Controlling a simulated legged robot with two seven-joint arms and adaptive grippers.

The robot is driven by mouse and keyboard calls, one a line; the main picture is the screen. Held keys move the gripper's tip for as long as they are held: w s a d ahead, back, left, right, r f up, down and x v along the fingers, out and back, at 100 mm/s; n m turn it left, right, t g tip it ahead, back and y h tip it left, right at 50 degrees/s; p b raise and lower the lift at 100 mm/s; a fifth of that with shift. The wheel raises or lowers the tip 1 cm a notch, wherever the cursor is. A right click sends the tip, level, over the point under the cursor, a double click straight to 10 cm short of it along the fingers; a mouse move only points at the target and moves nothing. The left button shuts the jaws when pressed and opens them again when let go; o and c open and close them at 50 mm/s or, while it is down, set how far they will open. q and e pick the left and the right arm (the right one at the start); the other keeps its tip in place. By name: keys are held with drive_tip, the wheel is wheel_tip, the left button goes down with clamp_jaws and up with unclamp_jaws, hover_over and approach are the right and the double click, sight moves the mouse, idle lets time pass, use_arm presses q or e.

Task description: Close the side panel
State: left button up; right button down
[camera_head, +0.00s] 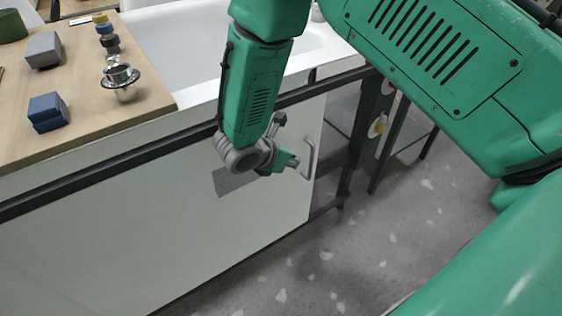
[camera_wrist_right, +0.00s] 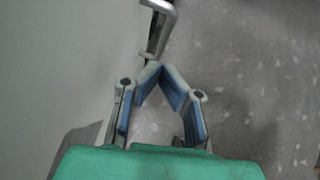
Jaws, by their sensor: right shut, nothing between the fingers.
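The white side panel (camera_head: 170,220) stands upright along the side of the tub frame in the head view, its right edge near the dark frame post. Its grey bar handle (camera_head: 309,160) is near that right edge; the handle also shows in the right wrist view (camera_wrist_right: 157,28). My right gripper (camera_head: 291,161) is shut and empty, just left of the handle in the head view. In the right wrist view its fingertips (camera_wrist_right: 155,72) meet just below the handle; I cannot tell whether they touch it. My left gripper is not in view.
A white bathtub (camera_head: 195,45) sits behind the panel. A wooden board (camera_head: 75,100) at the left holds blue and grey blocks and a chrome fitting (camera_head: 121,76). A dark frame (camera_head: 355,130) stands right of the panel. Speckled grey floor (camera_head: 340,255) is clear in front.

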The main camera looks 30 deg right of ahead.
sight(311, 152)
drive_tip(key=d, duration=0.3)
drive_tip(key=w+d+b, duration=0.1)
drive_tip(key=d, duration=0.1)
drive_tip(key=shift+d+f, duration=0.1)
drive_tip(key=shift+f, duration=0.15)
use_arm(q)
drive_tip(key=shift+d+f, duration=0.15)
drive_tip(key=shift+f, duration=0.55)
use_arm(e)
drive_tip(key=shift+a+r, duration=0.2)
drive_tip(key=shift+a, duration=0.15)
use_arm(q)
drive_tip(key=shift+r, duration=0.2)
use_arm(e)
drive_tip(key=d, duration=2.1)
drive_tip(key=shift+w+d, duration=0.3)
drive_tip(key=shift+d, duration=0.1)
drive_tip(key=shift+d+r, duration=0.1)
